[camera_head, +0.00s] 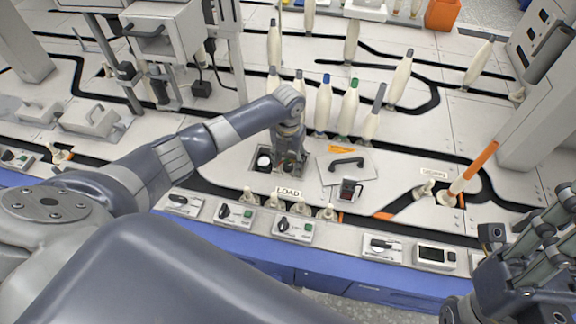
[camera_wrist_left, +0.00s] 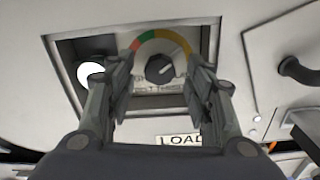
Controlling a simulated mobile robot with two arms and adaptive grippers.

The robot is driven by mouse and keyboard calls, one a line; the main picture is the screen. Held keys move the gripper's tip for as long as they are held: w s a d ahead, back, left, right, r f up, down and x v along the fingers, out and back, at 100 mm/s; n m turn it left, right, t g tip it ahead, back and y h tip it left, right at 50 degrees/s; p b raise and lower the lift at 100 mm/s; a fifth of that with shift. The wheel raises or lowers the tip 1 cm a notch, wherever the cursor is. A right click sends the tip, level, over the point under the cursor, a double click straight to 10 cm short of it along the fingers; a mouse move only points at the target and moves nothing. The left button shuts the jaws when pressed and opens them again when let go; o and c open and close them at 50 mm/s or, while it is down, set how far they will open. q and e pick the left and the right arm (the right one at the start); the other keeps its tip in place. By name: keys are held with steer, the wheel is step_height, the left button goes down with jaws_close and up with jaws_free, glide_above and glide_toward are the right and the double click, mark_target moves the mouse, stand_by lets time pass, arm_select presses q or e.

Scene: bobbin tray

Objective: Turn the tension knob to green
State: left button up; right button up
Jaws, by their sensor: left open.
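The tension knob (camera_wrist_left: 160,68) is a dark round knob on a recessed panel. Above it is a coloured arc (camera_wrist_left: 148,36) with red-orange at left, then green, then yellow to orange at right. A pale mark on the knob seems to face upper right; its exact setting is hard to tell. My left gripper (camera_wrist_left: 161,75) is open, with one finger on each side of the knob; contact cannot be told. In the head view my left gripper (camera_head: 289,165) points down into the panel and hides the knob. My right gripper (camera_head: 545,245) is at the lower right, partly cut off.
A white round button (camera_wrist_left: 91,73) lies left of the knob. A LOAD label (camera_head: 289,192) is in front of the panel. A dark handle (camera_head: 346,162) is to the right. Several upright bobbins (camera_head: 323,105) stand behind. Switch boxes (camera_head: 295,228) line the front edge.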

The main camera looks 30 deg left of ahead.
arm_select(q)
steer(key=shift+f, duration=0.6)
steer(key=c, duration=1.1)
